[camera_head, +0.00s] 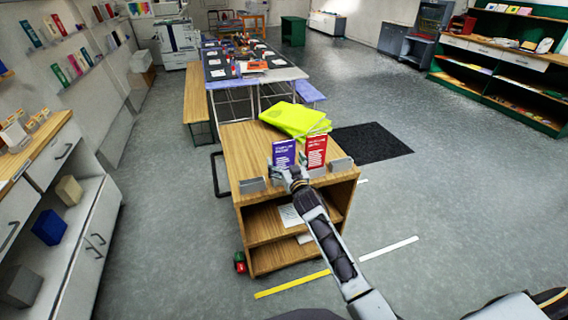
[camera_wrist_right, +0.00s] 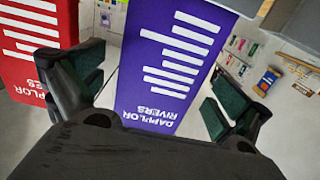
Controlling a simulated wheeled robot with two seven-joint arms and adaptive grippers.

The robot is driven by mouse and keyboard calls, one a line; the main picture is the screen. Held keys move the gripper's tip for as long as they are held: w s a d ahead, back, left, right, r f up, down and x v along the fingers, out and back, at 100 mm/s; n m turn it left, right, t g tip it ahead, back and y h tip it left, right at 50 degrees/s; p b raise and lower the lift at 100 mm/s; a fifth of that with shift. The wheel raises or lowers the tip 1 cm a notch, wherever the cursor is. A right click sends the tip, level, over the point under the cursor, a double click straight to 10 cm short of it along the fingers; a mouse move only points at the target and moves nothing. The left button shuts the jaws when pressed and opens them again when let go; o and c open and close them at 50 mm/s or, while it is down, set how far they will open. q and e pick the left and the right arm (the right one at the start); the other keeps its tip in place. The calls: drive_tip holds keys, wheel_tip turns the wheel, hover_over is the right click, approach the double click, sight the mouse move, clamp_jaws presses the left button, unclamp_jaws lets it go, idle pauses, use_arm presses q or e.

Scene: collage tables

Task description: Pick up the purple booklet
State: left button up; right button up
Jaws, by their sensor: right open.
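The purple booklet (camera_head: 284,153) stands upright on the front end of the wooden shelf table. In the right wrist view, the purple booklet (camera_wrist_right: 172,62) has white bars and lettering and lies between the fingers. My right gripper (camera_head: 292,175) is open in front of it, with one finger to either side of the booklet in the wrist view (camera_wrist_right: 158,95). Whether a finger touches it I cannot tell. My left gripper is not in view.
A red booklet (camera_head: 316,151) stands close to the right of the purple one. Grey holders (camera_head: 341,164) sit on the tabletop (camera_head: 243,150). Yellow-green folders (camera_head: 293,119) lie behind. Floor on the right is clear around a dark mat (camera_head: 371,143).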

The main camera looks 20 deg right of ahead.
sight(284, 141)
drive_tip(key=shift+w, duration=0.65)
drive_tip(key=shift+c, duration=0.3)
drive_tip(key=c, duration=1.1)
drive_tip(key=shift+r, duration=5.05)
drive_tip(key=shift+f, duration=0.1)
